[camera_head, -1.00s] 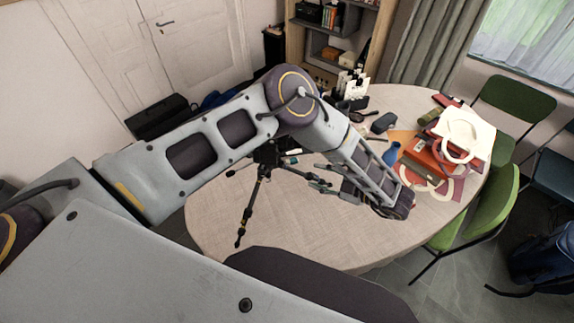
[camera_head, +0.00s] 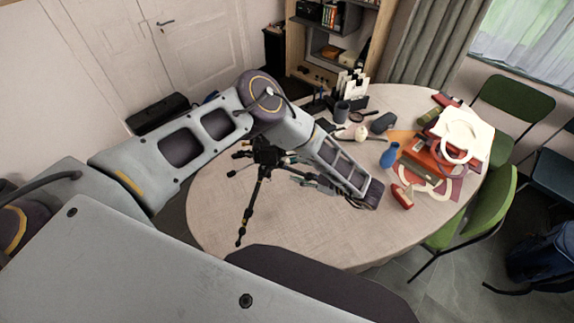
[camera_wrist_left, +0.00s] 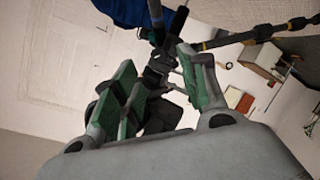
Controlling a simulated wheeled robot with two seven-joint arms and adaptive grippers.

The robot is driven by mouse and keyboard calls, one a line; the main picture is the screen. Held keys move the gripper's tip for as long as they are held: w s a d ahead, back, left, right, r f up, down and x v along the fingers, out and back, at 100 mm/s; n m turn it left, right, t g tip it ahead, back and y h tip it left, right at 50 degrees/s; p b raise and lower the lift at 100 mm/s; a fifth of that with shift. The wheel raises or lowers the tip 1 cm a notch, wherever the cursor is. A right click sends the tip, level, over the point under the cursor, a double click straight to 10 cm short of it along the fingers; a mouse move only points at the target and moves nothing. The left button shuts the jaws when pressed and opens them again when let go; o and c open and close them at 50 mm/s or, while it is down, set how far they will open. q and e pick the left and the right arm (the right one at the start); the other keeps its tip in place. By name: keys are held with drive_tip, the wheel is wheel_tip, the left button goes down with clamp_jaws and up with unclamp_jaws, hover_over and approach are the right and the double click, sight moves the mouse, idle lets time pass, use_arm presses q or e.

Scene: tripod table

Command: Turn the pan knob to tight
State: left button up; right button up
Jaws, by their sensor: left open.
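A black tripod (camera_head: 262,158) stands on the left part of the round table, with its legs spread. My left gripper (camera_head: 294,174) is just right of the tripod's head, partly hidden by my own arm. In the left wrist view the gripper's two green-padded fingers (camera_wrist_left: 156,60) are apart. Dark tripod parts (camera_wrist_left: 160,72) lie between and just beyond them; whether a finger touches them I cannot tell. The pan knob cannot be picked out clearly among these dark parts. My right gripper is not in view.
The round table (camera_head: 300,235) is clear at the front. A blue vase (camera_head: 390,155), a red-handled item (camera_head: 402,197), books (camera_head: 432,160) and a white ring-shaped object (camera_head: 460,140) lie at its right.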

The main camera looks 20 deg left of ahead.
sight(279, 164)
use_arm(q)
drive_tip(key=p+x, duration=0.1)
drive_tip(key=x, duration=0.5)
drive_tip(key=shift+a, duration=0.25)
drive_tip(key=shift+f, duration=0.15)
drive_tip(key=shift+c, duration=0.4)
drive_tip(key=shift+w, duration=0.1)
clamp_jaws()
